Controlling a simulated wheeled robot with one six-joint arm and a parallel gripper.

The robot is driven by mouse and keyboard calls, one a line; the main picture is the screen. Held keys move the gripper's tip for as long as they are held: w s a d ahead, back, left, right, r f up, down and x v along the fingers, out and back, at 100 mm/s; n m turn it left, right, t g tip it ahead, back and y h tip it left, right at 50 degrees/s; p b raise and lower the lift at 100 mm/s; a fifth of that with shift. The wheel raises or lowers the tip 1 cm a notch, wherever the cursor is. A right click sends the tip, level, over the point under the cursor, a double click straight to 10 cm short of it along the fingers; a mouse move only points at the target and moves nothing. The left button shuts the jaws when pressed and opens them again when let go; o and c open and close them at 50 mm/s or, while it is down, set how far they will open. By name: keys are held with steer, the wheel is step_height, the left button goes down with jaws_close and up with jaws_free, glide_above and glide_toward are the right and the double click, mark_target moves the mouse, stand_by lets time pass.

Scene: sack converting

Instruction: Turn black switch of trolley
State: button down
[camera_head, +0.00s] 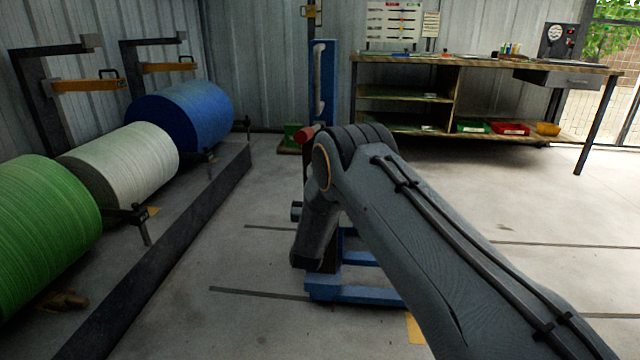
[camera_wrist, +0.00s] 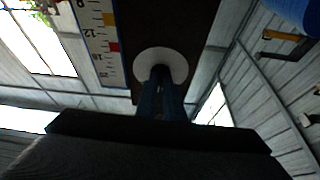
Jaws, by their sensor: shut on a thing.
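The blue trolley (camera_head: 323,60) stands upright in the middle of the head view, mostly behind my arm, with its low blue legs (camera_head: 370,295) on the floor. In the wrist view my gripper (camera_wrist: 160,82) reaches to a white round plate (camera_wrist: 148,57) on the trolley's dark panel (camera_wrist: 190,20). The jaws are shut on the black switch (camera_wrist: 160,69) at the middle of this plate. The switch is small, dark and mostly hidden by the fingers, so its turn angle cannot be told. In the head view the switch and fingertips are hidden.
A scale strip (camera_wrist: 100,40) with numbers runs beside the plate. Green (camera_head: 45,225), white (camera_head: 125,160) and blue (camera_head: 185,115) rolls lie on the left behind a low dark ledge (camera_head: 190,220). A workbench (camera_head: 480,65) stands at the back right. The floor between is clear.

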steer(key=m+h, duration=0.1)
steer(key=m, duration=0.2)
steer(key=m+g+h, duration=0.1)
steer(key=m+h, duration=0.1)
steer(key=m, duration=0.2)
steer(key=m+g+h+p, duration=0.1)
steer(key=m+h, duration=0.1)
steer(key=m, duration=0.2)
steer(key=shift+a+r, duration=0.1)
steer(key=shift+a, duration=0.3)
steer(key=shift+m+g, duration=0.3)
steer(key=shift+m, duration=0.2)
steer(key=c, duration=1.9)
jaws_free()
steer(key=shift+o, duration=0.2)
steer(key=shift+s, duration=0.1)
steer(key=p+v, duration=0.2)
steer(key=v, duration=0.5)
steer(key=shift+s+a, duration=0.2)
steer(key=shift+s, duration=0.05)
